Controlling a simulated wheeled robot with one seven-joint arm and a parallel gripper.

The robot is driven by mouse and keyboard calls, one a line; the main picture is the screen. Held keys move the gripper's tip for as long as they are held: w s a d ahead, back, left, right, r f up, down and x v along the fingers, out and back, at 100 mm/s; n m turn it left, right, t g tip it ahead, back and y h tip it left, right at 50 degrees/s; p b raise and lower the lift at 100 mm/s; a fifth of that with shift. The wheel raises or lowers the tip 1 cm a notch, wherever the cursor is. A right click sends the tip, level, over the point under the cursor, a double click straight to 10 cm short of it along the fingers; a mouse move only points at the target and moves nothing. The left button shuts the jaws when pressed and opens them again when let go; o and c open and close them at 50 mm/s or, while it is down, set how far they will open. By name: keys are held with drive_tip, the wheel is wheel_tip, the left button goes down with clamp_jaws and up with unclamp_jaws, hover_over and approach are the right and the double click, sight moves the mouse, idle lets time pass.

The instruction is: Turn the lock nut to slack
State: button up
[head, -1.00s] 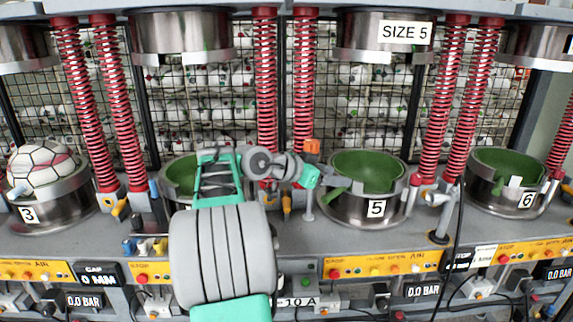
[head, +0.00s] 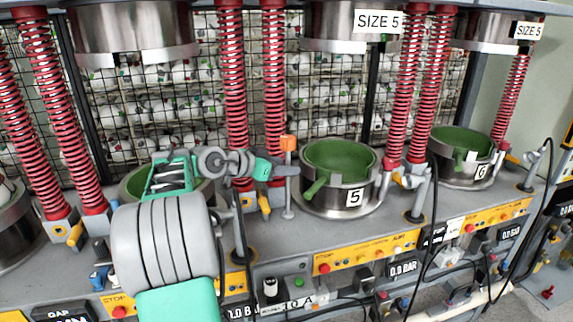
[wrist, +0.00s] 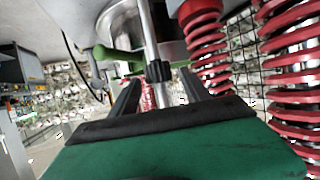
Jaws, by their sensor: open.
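The lock nut looks to be the dark ribbed collar (wrist: 158,71) on a thin bright upright rod (wrist: 150,35) in the wrist view. In the head view the orange-topped post (head: 287,144) stands left of the number 5 cup, and the nut itself is hidden or too small to tell. My gripper (head: 282,168) is at this post, level with its upper part. In the wrist view my gripper (wrist: 160,92) has its two dark fingers apart, one on each side of the rod line. The nut shows between and just beyond the fingertips. I cannot tell whether they touch it.
The number 5 steel cup (head: 354,198) with green lining stands right of the post. Red springs (head: 273,80) rise close behind my gripper. A yellow-handled valve (head: 264,203) is below it. The number 6 cup (head: 483,174) is farther right. Black cables hang along the front.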

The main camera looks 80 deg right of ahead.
drive_tip(key=shift+x, duration=1.05)
drive_tip(key=shift+s, duration=0.1)
clamp_jaws()
